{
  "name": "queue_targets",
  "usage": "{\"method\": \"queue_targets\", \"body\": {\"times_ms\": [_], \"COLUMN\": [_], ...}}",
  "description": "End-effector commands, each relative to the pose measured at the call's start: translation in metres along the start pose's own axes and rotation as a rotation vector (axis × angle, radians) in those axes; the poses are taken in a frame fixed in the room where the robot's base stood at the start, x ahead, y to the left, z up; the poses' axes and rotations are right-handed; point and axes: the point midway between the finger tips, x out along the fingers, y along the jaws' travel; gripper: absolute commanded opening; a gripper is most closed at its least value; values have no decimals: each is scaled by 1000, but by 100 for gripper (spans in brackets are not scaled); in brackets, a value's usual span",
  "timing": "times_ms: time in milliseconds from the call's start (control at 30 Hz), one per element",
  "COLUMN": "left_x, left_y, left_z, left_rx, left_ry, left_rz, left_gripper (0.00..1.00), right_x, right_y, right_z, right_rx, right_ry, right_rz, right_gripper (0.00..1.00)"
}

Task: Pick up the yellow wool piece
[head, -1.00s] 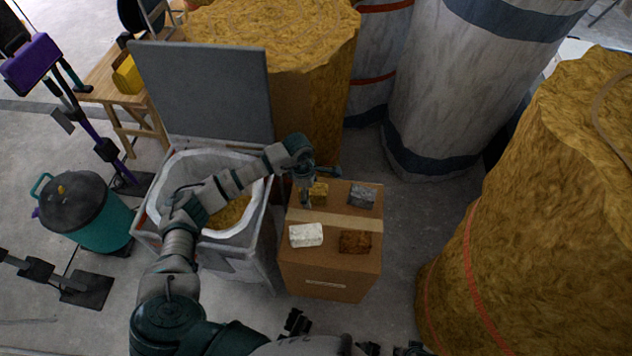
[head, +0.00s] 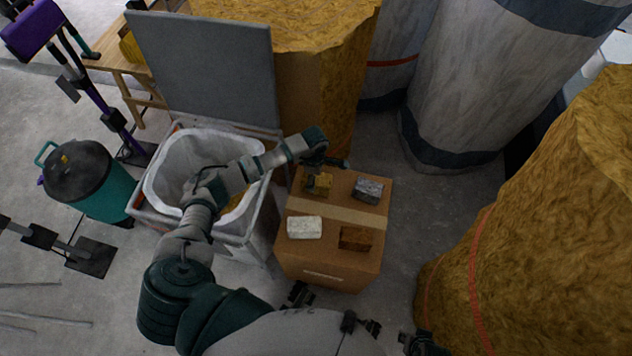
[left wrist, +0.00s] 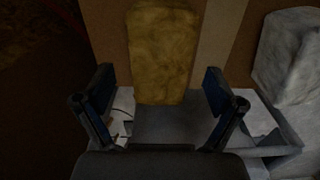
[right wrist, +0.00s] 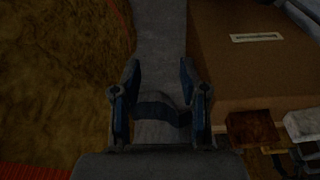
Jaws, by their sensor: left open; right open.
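The yellow wool piece (head: 318,184) lies on top of the cardboard box (head: 327,268), at its far left corner. In the left wrist view the yellow wool piece (left wrist: 162,52) sits just ahead of and between the fingers. My left gripper (head: 313,174) is over that corner and partly covers the piece in the head view. In the left wrist view my left gripper (left wrist: 160,98) is open with nothing between its fingers. My right gripper (right wrist: 155,95) is open and empty, low beside the box and a large wool roll.
A grey piece (head: 368,190), a white piece (head: 304,228) and a brown piece (head: 355,238) share the box top. A lined bin (head: 160,208) with a raised grey lid (head: 205,75) stands left. Large wool rolls (head: 530,240) stand right and behind.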

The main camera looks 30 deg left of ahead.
Motion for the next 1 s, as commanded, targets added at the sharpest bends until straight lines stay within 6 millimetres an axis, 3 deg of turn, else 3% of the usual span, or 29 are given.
{"method": "queue_targets", "body": {"times_ms": [167, 400, 700, 900, 1000], "left_x": [16, 53, 56, 56, 56], "left_y": [0, 1, 2, 1, 2], "left_z": [2, 1, 2, 3, 3], "left_rx": [1, -1, 1, 1, 1], "left_ry": [-2, -3, -4, -2, -3], "left_rz": [-3, -4, 1, 0, 0], "left_gripper": [94, 94, 94, 47, 47], "right_x": [-2, 3, 2, 3, 3], "right_y": [0, -7, -7, -6, -6], "right_z": [-4, -37, -44, -45, -45], "right_rx": [-1, -6, -7, -7, -7], "right_ry": [25, 173, 206, 204, 204], "right_rz": [0, -6, -8, -8, -7], "right_gripper": [43, 43, 43, 43, 43]}}
